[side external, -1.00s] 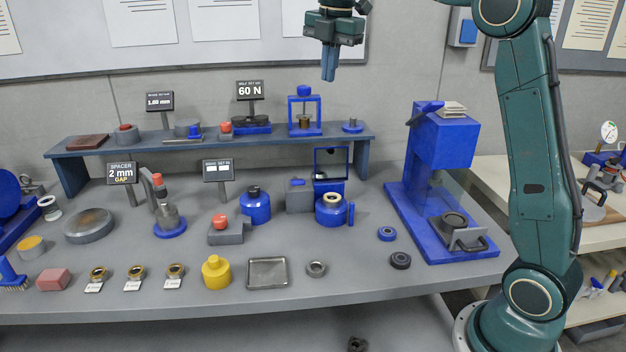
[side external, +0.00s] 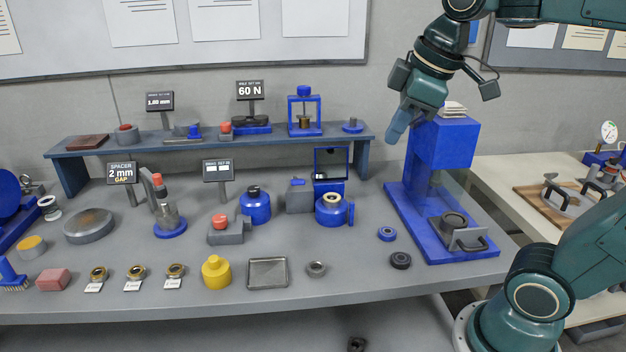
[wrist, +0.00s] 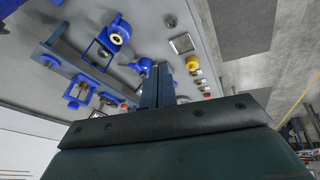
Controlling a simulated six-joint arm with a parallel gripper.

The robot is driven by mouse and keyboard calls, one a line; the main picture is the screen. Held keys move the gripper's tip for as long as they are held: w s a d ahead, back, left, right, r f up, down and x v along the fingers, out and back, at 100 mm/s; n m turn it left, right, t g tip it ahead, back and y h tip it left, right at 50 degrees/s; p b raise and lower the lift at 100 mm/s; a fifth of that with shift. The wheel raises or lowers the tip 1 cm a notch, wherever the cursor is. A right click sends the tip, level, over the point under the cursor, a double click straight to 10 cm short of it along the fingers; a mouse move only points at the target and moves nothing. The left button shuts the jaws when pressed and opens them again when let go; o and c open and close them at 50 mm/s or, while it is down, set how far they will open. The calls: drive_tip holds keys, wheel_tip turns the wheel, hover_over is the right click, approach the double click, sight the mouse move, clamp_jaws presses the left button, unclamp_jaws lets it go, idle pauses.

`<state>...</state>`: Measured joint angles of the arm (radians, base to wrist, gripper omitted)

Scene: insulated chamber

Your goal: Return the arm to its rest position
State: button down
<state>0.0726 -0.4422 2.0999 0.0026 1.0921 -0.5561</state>
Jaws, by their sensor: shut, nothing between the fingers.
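My gripper (side external: 396,125) is high at the right of the side external view, tilted, with its fingers pointing down and a little left. It appears in front of the top left of the blue press (side external: 445,145); I cannot tell the gap between them. The fingers are shut and empty. In the wrist view the closed fingers (wrist: 158,88) show above the dark gripper body, with the bench and its parts beyond them.
The grey bench (side external: 330,290) holds several parts, including a yellow bottle (side external: 216,273), a metal tray (side external: 267,273) and a blue pot (side external: 332,210). A raised shelf (side external: 220,141) with gauges and signs runs along the back. A pale side table (side external: 500,175) stands at right.

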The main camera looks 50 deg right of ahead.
drive_tip(key=s+a+f+m+t, duration=0.1)
drive_tip(key=s+a+f+m, duration=0.1)
drive_tip(key=s+f+m, duration=0.3)
drive_tip(key=s+f, duration=0.2)
drive_tip(key=s, duration=0.1)
drive_tip(key=shift+f+m, duration=0.3)
